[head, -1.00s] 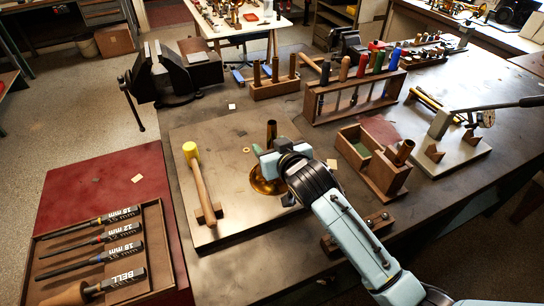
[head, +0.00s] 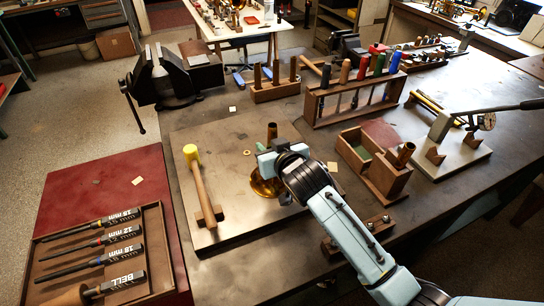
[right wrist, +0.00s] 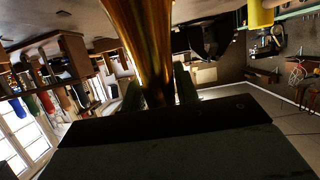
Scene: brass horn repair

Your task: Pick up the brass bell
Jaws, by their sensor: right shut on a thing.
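The brass bell (head: 264,187) is upright on or just above the grey metal plate (head: 235,225), its wide flare down and its narrow tube up. I cannot tell whether the flare touches the plate. My right gripper (head: 266,160) is shut on the bell's tube; the tube's top sticks out above the fingers and my wrist hides part of the flare. In the right wrist view the brass tube (right wrist: 148,45) runs up between the fingers. My left gripper is not in view.
A yellow-headed mallet (head: 199,186) rests on the plate, left of the bell. A wooden box (head: 372,165) stands to the right, and a rack of coloured-handled tools (head: 352,95) behind. A vise (head: 172,78) is at the back left. A tool tray (head: 105,255) lies at the left.

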